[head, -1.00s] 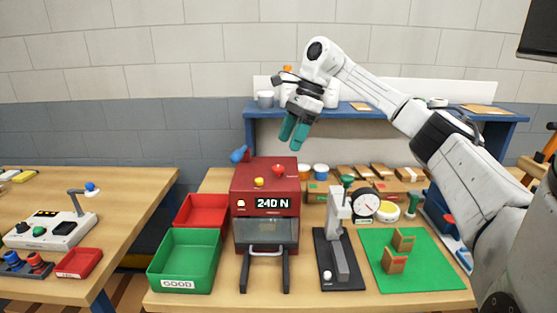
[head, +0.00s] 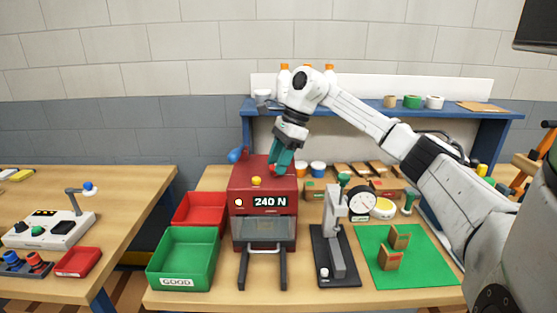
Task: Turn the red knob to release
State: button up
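The red machine (head: 250,187) stands on the bench and its display reads 240 N. The red knob (head: 273,171) is on its top, right of a yellow button (head: 256,181), and is mostly hidden behind my fingers. My gripper (head: 279,167), with teal fingers, points down at the knob from above. The fingertips overlap the knob in the picture. Whether they are closed on it, or touch it, I cannot tell.
A red bin (head: 200,208) and a green GOOD bin (head: 182,258) stand left of the machine. A grey lever press (head: 335,240) and a green mat (head: 420,268) with brown blocks are on the right. A blue shelf (head: 370,108) runs behind.

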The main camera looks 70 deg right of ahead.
jog(key=c, duration=0.7)
jog(key=shift+m+b, duration=0.3)
jog(key=m+h+b, duration=0.1)
jog(key=m+b, duration=0.1)
jog(key=shift+s+f+m+t, duration=0.1)
jog(key=shift+f+m+t, duration=0.05)
jog(key=shift+m+t, duration=0.25)
jog(key=m+b, duration=0.1)
jog(key=m+h+b, duration=0.1)
jog(key=m, duration=0.1)
jog(key=m+h+b, duration=0.1)
jog(key=m, duration=0.1)
jog(key=shift+a+b, duration=0.3)
jog(key=shift+b, duration=0.05)
jog(key=m+h+b, duration=0.1)
jog(key=m, duration=0.1)
jog(key=m+h+b, duration=0.1)
jog(key=m+b, duration=0.1)
jog(key=m, duration=0.1)
jog(key=shift+a, duration=0.2)
jog(key=shift+a+m+g+h+b, duration=0.15)
jog(key=shift+m+h+b, duration=0.2)
jog(key=shift+m+b, duration=0.7)
jog(key=shift+m+g+h+b, duration=0.15)
jog(key=shift+m+h+b, duration=0.2)
jog(key=shift+m+b, duration=0.65)
jog(key=shift+r+m, duration=0.2)
jog(key=shift+m, duration=0.15)
